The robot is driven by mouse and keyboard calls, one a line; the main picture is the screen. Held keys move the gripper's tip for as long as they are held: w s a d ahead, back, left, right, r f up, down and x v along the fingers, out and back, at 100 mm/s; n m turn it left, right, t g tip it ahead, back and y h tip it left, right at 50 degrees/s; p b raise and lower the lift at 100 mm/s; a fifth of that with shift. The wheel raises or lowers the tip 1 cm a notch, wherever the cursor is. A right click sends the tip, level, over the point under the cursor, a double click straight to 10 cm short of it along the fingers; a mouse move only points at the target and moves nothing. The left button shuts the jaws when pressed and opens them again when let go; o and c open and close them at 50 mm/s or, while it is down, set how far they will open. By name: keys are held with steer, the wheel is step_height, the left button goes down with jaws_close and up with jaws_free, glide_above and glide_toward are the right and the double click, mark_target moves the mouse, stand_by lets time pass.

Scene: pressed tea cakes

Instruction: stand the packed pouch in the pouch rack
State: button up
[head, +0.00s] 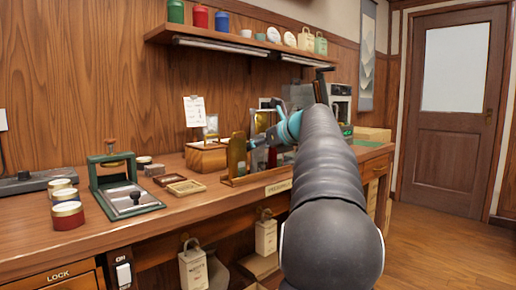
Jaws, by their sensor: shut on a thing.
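The wooden pouch rack (232,182) stands near the front edge of the bench, with its right part behind my arm. An olive-gold upright piece (236,155) stands at its left end. My gripper (256,142) is over the rack, at the end of my dark arm with teal bands. It is shut on a pouch (262,122), a gold shape showing upright at the fingers. The pouch's lower part is hard to make out among the rack's contents, so I cannot tell whether it touches the rack.
A wooden box (206,158) stands behind the rack's left side. A green press (122,182), round tins (67,210) and small wooden trays (185,187) are to the left. A shelf (235,42) hangs above. My arm hides the bench's right middle.

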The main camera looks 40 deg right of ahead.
steer(key=shift+f, duration=0.15)
steer(key=o, duration=0.6)
steer(key=shift+s+r, duration=0.1)
steer(key=shift+r, duration=0.1)
steer(key=v, duration=1.1)
steer(key=shift+s+r+p, duration=0.2)
steer(key=shift+s+p, duration=0.15)
steer(key=shift+p, duration=0.05)
